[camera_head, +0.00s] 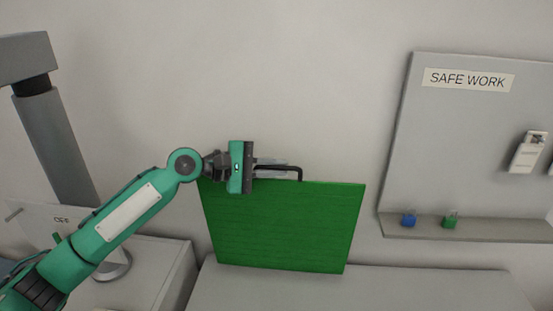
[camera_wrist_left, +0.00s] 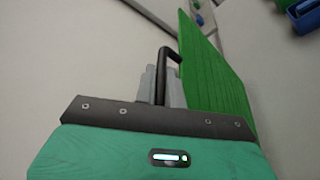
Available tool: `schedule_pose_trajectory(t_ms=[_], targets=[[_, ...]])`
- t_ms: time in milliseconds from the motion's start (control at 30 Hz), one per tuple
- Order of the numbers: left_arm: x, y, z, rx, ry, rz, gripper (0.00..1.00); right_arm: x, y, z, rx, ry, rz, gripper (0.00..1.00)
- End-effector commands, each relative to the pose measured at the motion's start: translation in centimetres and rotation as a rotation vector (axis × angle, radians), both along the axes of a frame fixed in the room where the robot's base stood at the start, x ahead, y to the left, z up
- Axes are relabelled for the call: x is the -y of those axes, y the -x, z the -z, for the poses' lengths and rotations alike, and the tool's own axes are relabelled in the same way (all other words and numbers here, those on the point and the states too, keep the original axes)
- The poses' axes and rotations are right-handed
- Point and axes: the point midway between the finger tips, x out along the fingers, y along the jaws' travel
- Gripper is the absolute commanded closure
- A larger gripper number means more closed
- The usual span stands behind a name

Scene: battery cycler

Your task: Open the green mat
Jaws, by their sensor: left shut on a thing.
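The green mat (camera_head: 285,228) is a flat green panel standing upright, slightly tilted, above the grey worktop in the head view. A black handle (camera_head: 299,173) sticks up from its top edge. My left gripper (camera_head: 274,169) is at the top left of the mat, with its fingers shut on the handle. In the left wrist view the grey fingertips (camera_wrist_left: 162,86) close around the black handle (camera_wrist_left: 168,54), and the mat (camera_wrist_left: 213,76) stands just to the right of them. My right gripper is in neither view.
A grey worktop (camera_head: 400,286) lies below the mat. A grey board at the right has a "SAFE WORK" sign (camera_head: 468,79), a white device (camera_head: 528,152), and a ledge with a blue padlock (camera_head: 408,219) and a green padlock (camera_head: 450,220). A white cabinet (camera_head: 140,270) stands at left.

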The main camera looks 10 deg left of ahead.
Motion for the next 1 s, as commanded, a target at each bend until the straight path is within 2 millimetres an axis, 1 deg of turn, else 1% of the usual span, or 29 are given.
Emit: schedule_pose_trajectory(t_ms=[33,267,400,600,700,800,1000], targets=[[0.0,1.3,0.4,0.022,-0.001,0.003,1.00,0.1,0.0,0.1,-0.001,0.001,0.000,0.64],[0.0,7.0,1.7,0.159,-0.001,0.004,1.00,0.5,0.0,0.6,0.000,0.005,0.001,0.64],[0.0,10.5,3.0,0.249,-0.001,0.003,1.00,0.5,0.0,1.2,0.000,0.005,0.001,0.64],[0.0,14.9,5.1,0.368,0.000,0.002,1.00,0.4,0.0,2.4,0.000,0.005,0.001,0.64],[0.0,16.6,6.0,0.415,0.001,0.002,1.00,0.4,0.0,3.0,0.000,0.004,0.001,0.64],[0.0,17.9,6.7,0.452,0.001,0.002,1.00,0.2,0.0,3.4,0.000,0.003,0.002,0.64],[0.0,19.3,7.5,0.497,0.001,0.001,1.00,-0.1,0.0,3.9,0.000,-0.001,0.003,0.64]])
